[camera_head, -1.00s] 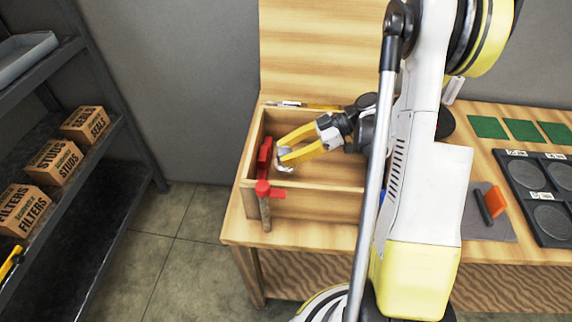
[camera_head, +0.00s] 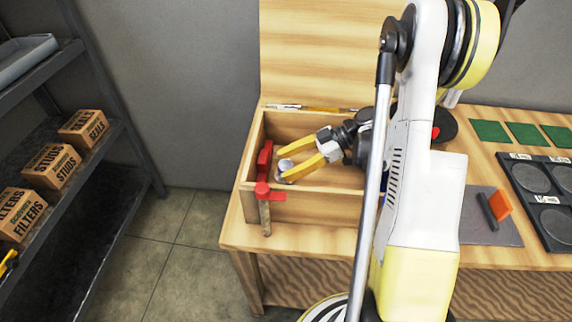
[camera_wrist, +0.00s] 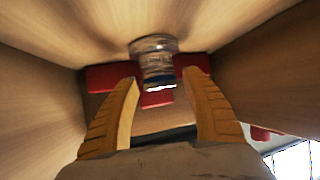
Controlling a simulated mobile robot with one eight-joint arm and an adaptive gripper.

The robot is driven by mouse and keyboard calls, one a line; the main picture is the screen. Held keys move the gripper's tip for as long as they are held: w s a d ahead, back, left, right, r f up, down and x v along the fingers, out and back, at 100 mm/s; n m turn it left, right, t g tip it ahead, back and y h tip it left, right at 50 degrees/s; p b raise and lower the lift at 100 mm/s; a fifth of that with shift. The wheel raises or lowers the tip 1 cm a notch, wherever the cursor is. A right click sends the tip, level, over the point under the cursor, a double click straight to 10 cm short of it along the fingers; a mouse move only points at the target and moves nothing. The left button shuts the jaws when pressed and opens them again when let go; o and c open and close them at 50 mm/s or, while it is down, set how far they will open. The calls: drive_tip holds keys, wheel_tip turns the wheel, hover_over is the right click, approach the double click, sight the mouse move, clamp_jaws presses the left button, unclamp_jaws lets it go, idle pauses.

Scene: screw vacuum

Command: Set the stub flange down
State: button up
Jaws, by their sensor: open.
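The stub flange (camera_head: 286,167) is a small silvery round part inside the wooden box (camera_head: 320,205), near its left end. It also shows in the wrist view (camera_wrist: 154,58), ahead of my fingertips and between their lines. My gripper (camera_head: 298,161) has two yellow fingers spread apart, reaching into the box from the right. The fingers (camera_wrist: 160,88) are open in the wrist view, with a gap on each side of the flange. The flange appears to rest in the box, but its contact with the floor is hard to see.
Red clamp parts (camera_head: 265,158) are at the box's left wall, and a red-handled tool (camera_head: 263,190) is at its front left corner. An orange-handled scraper (camera_head: 495,205) lies on a grey mat. A dark tray (camera_head: 540,205) with round recesses and green pads (camera_head: 490,129) are at right.

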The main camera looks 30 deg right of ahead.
sight(289, 167)
drive_tip(key=p+v, duration=0.2)
drive_tip(key=v, duration=0.5)
drive_tip(key=shift+r+p, duration=0.25)
drive_tip(key=shift+p, duration=0.05)
drive_tip(key=shift+w+a+r, duration=0.1)
drive_tip(key=shift+r, duration=0.15)
drive_tip(key=a+r+m+h, duration=0.2)
drive_tip(key=a+r, duration=0.1)
drive_tip(key=a+r+m, duration=0.1)
drive_tip(key=a, duration=0.1)
drive_tip(key=shift+w+a+r+m+g+h, duration=0.2)
drive_tip(key=shift+w+m+g+h, duration=0.1)
drive_tip(key=shift+w+m+h, duration=0.1)
drive_tip(key=s+a+r+m+t+h, duration=0.3)
drive_tip(key=s+a+r+m+h, duration=0.5)
drive_tip(key=s, duration=0.4)
drive_tip(key=shift+s+a+r+m+t+h, duration=0.3)
drive_tip(key=shift+a+r+m+h, duration=0.15)
drive_tip(key=shift+m, duration=0.65)
